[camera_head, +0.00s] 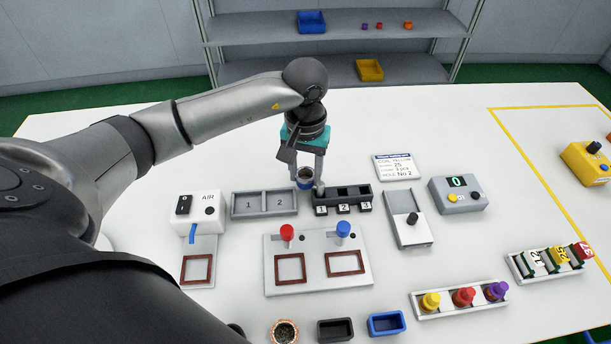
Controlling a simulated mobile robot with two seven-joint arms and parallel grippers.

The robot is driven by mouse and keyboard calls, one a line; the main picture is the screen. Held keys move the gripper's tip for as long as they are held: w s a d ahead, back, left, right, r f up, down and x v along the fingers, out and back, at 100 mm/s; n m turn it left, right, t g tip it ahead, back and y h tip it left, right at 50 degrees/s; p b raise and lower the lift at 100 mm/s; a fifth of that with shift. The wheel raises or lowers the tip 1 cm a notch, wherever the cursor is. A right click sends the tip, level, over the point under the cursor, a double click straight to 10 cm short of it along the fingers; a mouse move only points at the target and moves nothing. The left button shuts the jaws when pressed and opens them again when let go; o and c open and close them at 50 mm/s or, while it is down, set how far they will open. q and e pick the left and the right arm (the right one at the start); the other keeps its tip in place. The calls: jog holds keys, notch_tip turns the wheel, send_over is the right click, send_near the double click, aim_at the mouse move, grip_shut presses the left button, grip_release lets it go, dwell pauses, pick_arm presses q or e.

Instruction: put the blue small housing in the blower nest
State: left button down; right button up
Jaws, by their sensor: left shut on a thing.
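The blue small housing (387,323), an open rectangular box, stands at the front edge of the table beside a black one of like shape. The blower nest (198,270) is the dark red square frame in front of the white AIR box (197,212) at the left; it is empty. My right gripper is out of view.
A white fixture (318,288) with two red frames and red and blue knobs stands mid-table. A black housing (335,330) and a round copper-rimmed cup (285,331) are at the front. A grey two-bay tray (264,204) stands beside the rack.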

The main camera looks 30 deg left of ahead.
pick_arm(q)
jog(key=shift+f, duration=0.65)
jog(key=shift+f, duration=0.1)
jog(key=c, duration=0.8)
grip_release()
jog(key=o, duration=0.4)
jog(key=shift+o, duration=0.2)
